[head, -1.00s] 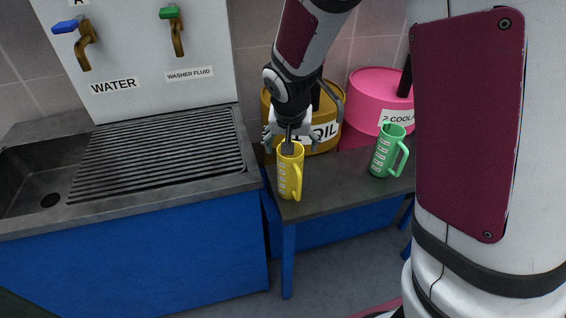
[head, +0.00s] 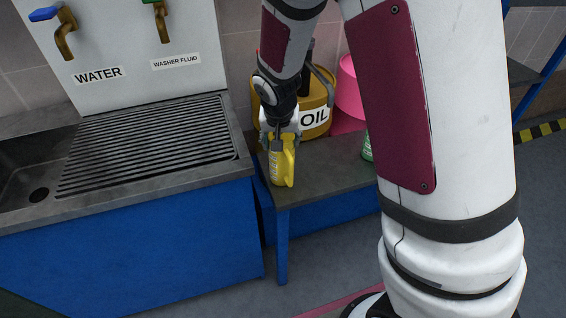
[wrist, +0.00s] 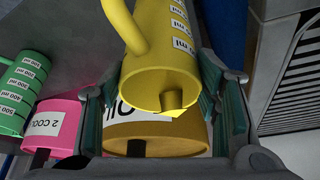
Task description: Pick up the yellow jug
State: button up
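The yellow jug (head: 276,168) stands upright near the front left corner of the grey table, its handle toward the right in the head view. My gripper (head: 281,139) points down over its top, with a finger on either side of the upper part. In the wrist view, the jug (wrist: 160,62) lies between the two fingers of my gripper (wrist: 163,92), and I look into its open mouth and spout. The fingers are spread wide. Whether the pads touch the jug is hard to tell.
A brown OIL drum (head: 316,120) stands close behind the jug. A pink coolant drum (head: 349,95) and a green jug (head: 367,146) are to the right, partly hidden by my arm. The ridged sink counter (head: 150,150) is at the left.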

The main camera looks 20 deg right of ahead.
jog(key=c, duration=0.5)
jog(key=shift+r, duration=0.1)
jog(key=shift+c, duration=0.2)
